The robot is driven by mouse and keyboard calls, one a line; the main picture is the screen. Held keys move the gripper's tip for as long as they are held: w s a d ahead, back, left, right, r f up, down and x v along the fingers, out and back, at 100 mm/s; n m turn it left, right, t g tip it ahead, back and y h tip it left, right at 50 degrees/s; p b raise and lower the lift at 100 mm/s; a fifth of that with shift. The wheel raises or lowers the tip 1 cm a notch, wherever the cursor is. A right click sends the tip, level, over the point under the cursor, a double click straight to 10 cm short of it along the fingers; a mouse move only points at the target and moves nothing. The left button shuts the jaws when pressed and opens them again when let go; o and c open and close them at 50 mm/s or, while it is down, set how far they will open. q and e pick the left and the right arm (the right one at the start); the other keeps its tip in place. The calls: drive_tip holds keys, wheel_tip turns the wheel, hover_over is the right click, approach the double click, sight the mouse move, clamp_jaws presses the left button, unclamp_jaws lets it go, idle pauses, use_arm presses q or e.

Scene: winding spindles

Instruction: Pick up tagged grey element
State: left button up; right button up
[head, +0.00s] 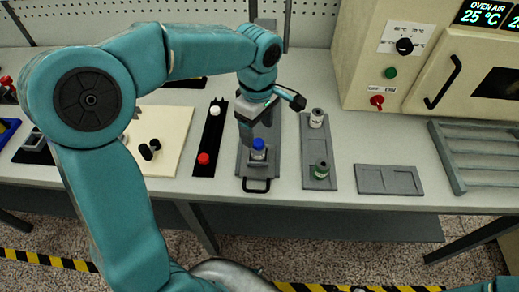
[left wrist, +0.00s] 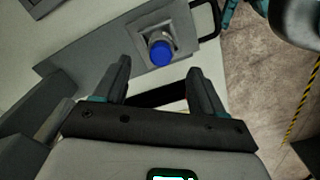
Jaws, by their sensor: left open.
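A grey cylinder (head: 317,118) with a dark mark stands at the back of a grey plate (head: 317,145); I cannot be sure that the mark is a tag. A blue-capped grey element (head: 258,149) stands upright in a grey holder with a black handle. Its blue cap (left wrist: 161,52) also shows in the left wrist view, just beyond the fingertips. My left gripper (left wrist: 158,72) is open and empty, pointing toward the blue cap, apart from it. In the head view, the left gripper (head: 246,130) is partly hidden by its wrist, above the holder. My right gripper is not in view.
A green piece (head: 321,169) stands at the front of the grey plate. A black strip (head: 208,145) holds a red and a white piece. A cream board (head: 165,140) lies left, a flat grey tray (head: 388,180) right. The oven (head: 430,60) stands back right.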

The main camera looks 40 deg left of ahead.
sight(257, 142)
use_arm(q)
drive_tip(key=shift+w+d+f, duration=0.1)
drive_tip(key=shift+f, duration=1.3)
wheel_tip(257, 142, down, 5)
drive_tip(key=shift+p, duration=0.35)
drive_tip(key=shift+s, duration=0.25)
drive_tip(key=shift+w, duration=0.15)
drive_tip(key=c, duration=0.9)
drive_tip(key=shift+c, duration=1.3)
